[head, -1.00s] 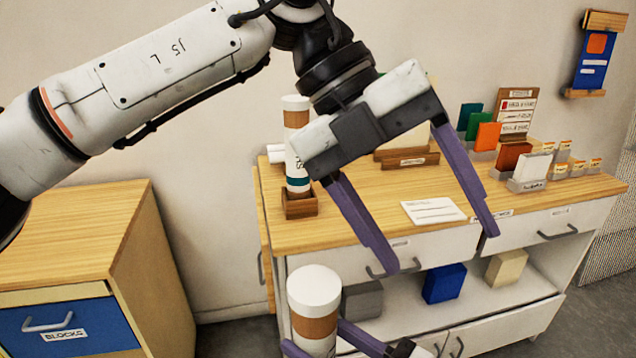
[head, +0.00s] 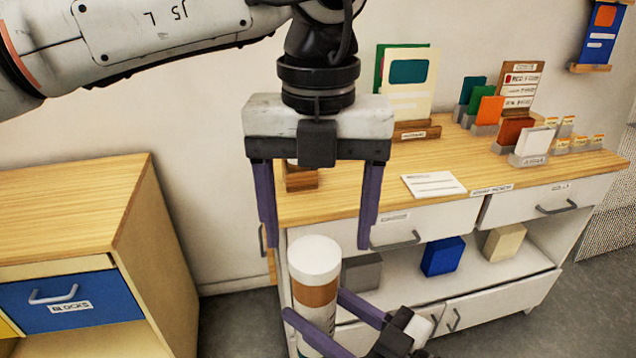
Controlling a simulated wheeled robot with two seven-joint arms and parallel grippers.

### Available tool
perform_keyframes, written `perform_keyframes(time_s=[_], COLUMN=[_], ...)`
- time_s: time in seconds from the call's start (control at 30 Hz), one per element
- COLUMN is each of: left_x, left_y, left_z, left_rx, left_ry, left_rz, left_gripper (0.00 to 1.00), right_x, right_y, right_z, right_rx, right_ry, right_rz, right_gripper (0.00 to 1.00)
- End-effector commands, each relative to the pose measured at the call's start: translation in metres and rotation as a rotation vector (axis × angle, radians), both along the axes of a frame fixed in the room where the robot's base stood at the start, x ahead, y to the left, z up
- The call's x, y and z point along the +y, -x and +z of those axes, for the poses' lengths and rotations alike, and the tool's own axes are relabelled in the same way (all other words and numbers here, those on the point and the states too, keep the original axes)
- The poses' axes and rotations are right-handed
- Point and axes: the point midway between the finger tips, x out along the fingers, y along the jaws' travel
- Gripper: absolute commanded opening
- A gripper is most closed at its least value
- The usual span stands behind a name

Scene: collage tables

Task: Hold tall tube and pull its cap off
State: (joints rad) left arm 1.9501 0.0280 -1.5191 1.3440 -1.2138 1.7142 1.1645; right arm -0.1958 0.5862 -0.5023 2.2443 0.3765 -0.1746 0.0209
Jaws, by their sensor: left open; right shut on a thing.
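The tall tube (head: 314,292) stands upright at the bottom centre of the head view, with a brown band and a white cap (head: 314,258) on top. My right gripper (head: 312,328) is shut on the tube below the brown band, one purple finger on each side. The tube's lower end is out of view. My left gripper (head: 315,232) is open and empty, pointing down. Its purple fingers hang above the cap in the picture, one to the left and one to the right, apart from it.
A wooden-topped desk (head: 360,195) stands behind, with cards, a brown holder (head: 300,178) and small boxes. A blue block (head: 443,256) lies on its shelf. A cabinet with a blue drawer (head: 70,305) stands at left. Grey floor shows between them.

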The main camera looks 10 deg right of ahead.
Motion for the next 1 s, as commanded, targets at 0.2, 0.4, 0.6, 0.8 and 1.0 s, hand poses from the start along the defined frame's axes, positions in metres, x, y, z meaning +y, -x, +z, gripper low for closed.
perform_keyframes(time_s=[0.2,0.4,0.6,0.8,1.0], left_x=[0.000,0.000,0.000,0.000,0.001], left_y=[0.000,0.000,0.000,0.000,-0.001], left_z=[-0.025,-0.032,-0.031,-0.031,-0.031], left_rx=[0.001,0.000,0.000,0.000,0.000], left_ry=[0.001,0.001,0.001,0.002,0.000], left_rz=[0.000,0.000,0.000,0.000,0.001], left_gripper=[0.72,0.72,0.70,0.37,0.23], right_x=[0.000,0.000,0.000,0.000,0.000], right_y=[0.000,0.000,0.000,0.000,0.000], right_z=[0.001,0.001,0.001,0.001,0.001], right_rx=[-0.001,-0.001,-0.001,-0.001,-0.001], right_ry=[-0.001,-0.001,-0.001,-0.001,0.000], right_rz=[0.000,0.000,0.000,0.000,0.001], right_gripper=[0.05,0.05,0.05,0.05,0.05])
